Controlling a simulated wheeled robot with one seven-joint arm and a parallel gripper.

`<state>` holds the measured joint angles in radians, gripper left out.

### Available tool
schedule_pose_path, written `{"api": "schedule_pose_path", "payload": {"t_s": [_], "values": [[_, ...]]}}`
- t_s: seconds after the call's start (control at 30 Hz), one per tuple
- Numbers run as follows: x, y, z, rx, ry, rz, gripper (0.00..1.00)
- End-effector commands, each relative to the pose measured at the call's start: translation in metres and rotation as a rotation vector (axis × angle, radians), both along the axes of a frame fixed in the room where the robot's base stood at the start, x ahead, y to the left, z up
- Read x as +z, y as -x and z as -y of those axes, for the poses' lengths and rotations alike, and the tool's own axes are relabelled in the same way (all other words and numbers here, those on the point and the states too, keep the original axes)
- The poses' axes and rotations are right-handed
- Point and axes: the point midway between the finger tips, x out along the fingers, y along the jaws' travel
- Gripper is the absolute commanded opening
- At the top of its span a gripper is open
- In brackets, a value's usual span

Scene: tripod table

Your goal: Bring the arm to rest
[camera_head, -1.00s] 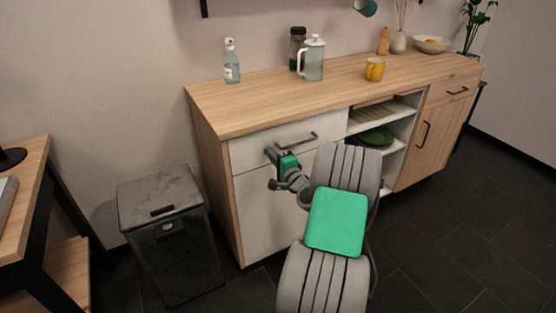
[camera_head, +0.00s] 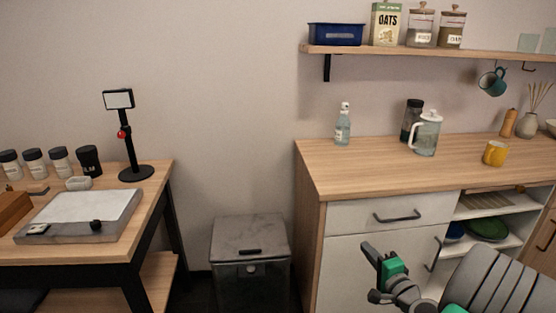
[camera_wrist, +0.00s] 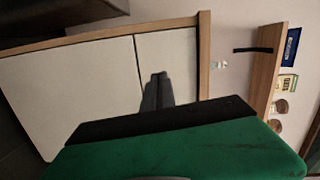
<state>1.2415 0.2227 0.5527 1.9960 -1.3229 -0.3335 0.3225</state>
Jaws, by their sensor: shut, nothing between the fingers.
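My gripper (camera_head: 370,252) shows at the lower right of the head view, at the end of my grey and green arm. It is in front of the white cabinet front (camera_head: 350,262), below the drawer handle (camera_head: 397,217). I cannot tell the exact gap to the front. In the wrist view the dark fingers (camera_wrist: 157,92) are together with nothing held. They show against the white cabinet panels (camera_wrist: 75,85). Most of the gripper body behind the green and black housing is hidden there.
A grey bin (camera_head: 250,262) stands left of the cabinet. A side table (camera_head: 160,185) is at far left. A wall shelf (camera_head: 400,50) hangs above the counter.

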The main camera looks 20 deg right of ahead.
Motion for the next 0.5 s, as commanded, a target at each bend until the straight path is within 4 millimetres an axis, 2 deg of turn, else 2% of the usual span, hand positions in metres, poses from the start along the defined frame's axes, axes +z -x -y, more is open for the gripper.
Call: {"api": "schedule_pose_path", "payload": {"t_s": [0.03, 0.07, 0.1, 0.17, 0.2, 0.27, 0.33, 0.4, 0.5], "values": [[0.028, -0.018, -0.035, 0.104, 0.074, -0.060, 0.00], [0.036, -0.027, -0.059, 0.175, 0.129, -0.113, 0.00], [0.047, -0.036, -0.094, 0.281, 0.212, -0.189, 0.00], [0.064, -0.040, -0.147, 0.446, 0.359, -0.312, 0.00], [0.076, -0.036, -0.180, 0.551, 0.461, -0.398, 0.00], [0.094, -0.021, -0.219, 0.688, 0.609, -0.517, 0.00], [0.121, 0.004, -0.253, 0.818, 0.774, -0.644, 0.00], [0.154, 0.034, -0.275, 0.914, 0.920, -0.758, 0.00], [0.198, 0.078, -0.292, 0.996, 1.067, -0.883, 0.00]]}}
